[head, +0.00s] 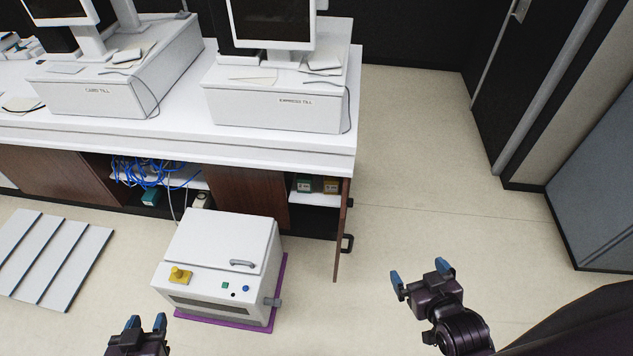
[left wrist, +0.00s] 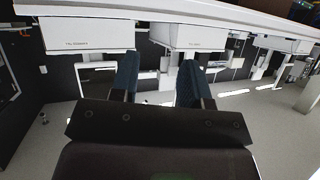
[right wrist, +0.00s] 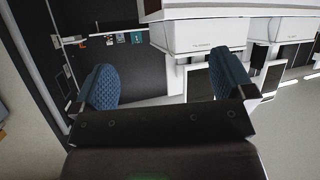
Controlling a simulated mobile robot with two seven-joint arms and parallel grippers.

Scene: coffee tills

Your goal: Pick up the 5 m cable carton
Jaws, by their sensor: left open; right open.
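Two small cartons sit side by side on a white shelf (head: 315,199) inside the open right end of the counter. One is a dark green carton (head: 304,184), the other a yellowish-brown carton (head: 330,186). Their print is too small to read, so I cannot tell which is the 5 m cable carton. My right gripper (head: 420,274) is open and empty, over the floor in front and to the right of the shelf; its fingers show in the right wrist view (right wrist: 165,82). My left gripper (head: 145,322) is open and empty at the bottom left, in front of the white machine; it shows in the left wrist view (left wrist: 158,80).
A white machine (head: 215,245) on a purple mat (head: 280,290) stands before the counter. An open cabinet door (head: 343,235) with a black handle juts out beside the shelf. Blue cables (head: 148,172) hang in the left opening. Floor to the right is clear.

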